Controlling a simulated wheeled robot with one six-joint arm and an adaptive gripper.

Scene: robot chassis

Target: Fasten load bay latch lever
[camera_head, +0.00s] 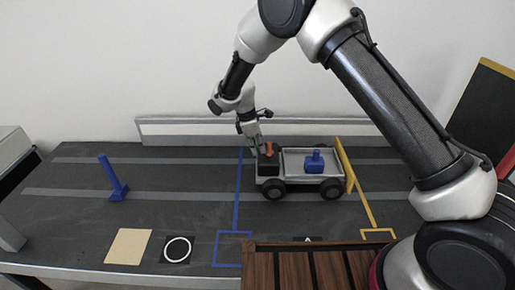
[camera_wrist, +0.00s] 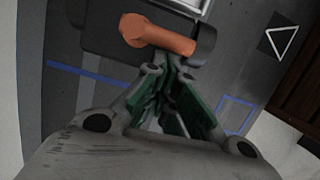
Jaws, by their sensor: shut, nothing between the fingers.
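A small wheeled vehicle (camera_head: 300,186) stands on the dark table, with an open grey load bay (camera_head: 297,162) at its right. An orange lever (camera_head: 269,149) sits on the dark block at the vehicle's left end. In the wrist view the orange lever (camera_wrist: 158,36) lies across the top, its round end to the left. My gripper (camera_head: 259,152) is shut and empty, close beside the lever on its left. In the wrist view the fingertips of my gripper (camera_wrist: 166,72) are just below the lever; I cannot tell whether they touch it.
A blue block (camera_head: 314,161) is in the load bay. A yellow barrier (camera_head: 345,165) stands right of the vehicle. A blue post (camera_head: 113,180) stands at the left. A tan square (camera_head: 129,247) and a slatted wooden surface (camera_head: 325,270) are in front. The table left of the vehicle is mostly clear.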

